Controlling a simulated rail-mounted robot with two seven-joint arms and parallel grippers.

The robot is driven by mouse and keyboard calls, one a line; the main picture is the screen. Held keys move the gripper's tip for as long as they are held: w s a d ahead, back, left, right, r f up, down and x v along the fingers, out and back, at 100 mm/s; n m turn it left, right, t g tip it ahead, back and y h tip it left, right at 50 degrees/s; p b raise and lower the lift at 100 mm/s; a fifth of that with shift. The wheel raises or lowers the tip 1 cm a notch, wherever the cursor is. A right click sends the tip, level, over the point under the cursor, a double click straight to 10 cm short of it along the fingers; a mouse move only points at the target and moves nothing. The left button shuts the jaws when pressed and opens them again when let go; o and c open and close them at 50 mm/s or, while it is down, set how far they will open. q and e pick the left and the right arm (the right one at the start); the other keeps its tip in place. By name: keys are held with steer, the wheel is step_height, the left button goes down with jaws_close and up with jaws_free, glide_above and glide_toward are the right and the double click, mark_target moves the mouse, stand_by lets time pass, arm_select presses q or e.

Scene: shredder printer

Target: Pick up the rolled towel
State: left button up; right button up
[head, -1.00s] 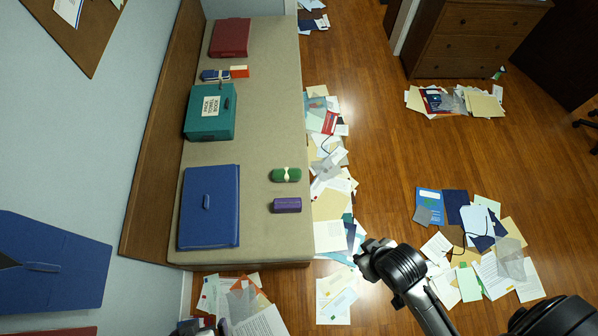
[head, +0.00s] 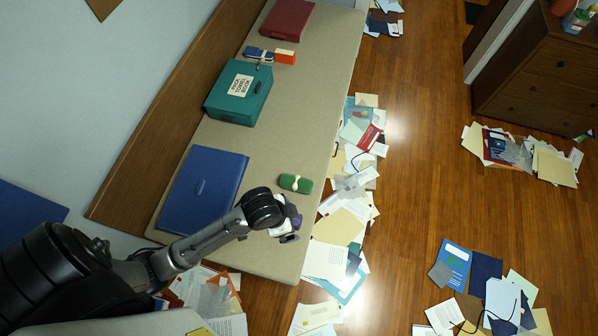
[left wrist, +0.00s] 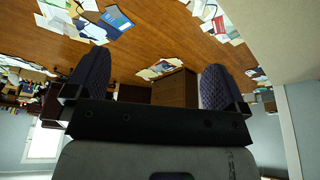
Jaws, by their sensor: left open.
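A green roll (head: 295,183) with a pale band, which looks like a rolled towel, lies near the right edge of the long beige bench (head: 275,150) in the head view. My left gripper (head: 290,229) is just below it in the picture, apart from it. The small purple roll is hidden or cannot be told from the purple-grey fingertips there. The left wrist view shows the left gripper (left wrist: 147,75) with its two textured fingers wide apart and nothing between them. My right gripper is out of view.
On the bench are a blue case (head: 203,190), a teal lettered box (head: 238,93), a blue banded bundle (head: 258,53), an orange-and-white box (head: 285,56) and a red case (head: 288,20). Papers (head: 350,215) litter the floor along its right side. A wooden dresser (head: 540,75) stands far right.

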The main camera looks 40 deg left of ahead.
arm_select(q)
steer(key=w+f+m+b, duration=0.3)
steer(key=w+f+b, duration=0.3)
steer(key=f+b, duration=0.45)
steer(key=m+g+y+b, duration=0.2)
steer(key=m+g+b, duration=0.1)
steer(key=b, duration=2.7)
glide_toward(297, 181)
steer(key=shift+s+d, duration=0.1)
steer(key=shift+d, duration=0.1)
step_height(297, 181, down, 8)
steer(key=b, duration=0.3)
steer(key=shift+r, duration=0.2)
steer(key=shift+f+b, duration=0.75)
steer(key=shift+b, duration=0.15)
step_height(297, 181, down, 4)
steer(key=b, duration=0.2)
steer(key=shift+a+r+b, duration=0.15)
steer(key=shift+b, duration=0.25)
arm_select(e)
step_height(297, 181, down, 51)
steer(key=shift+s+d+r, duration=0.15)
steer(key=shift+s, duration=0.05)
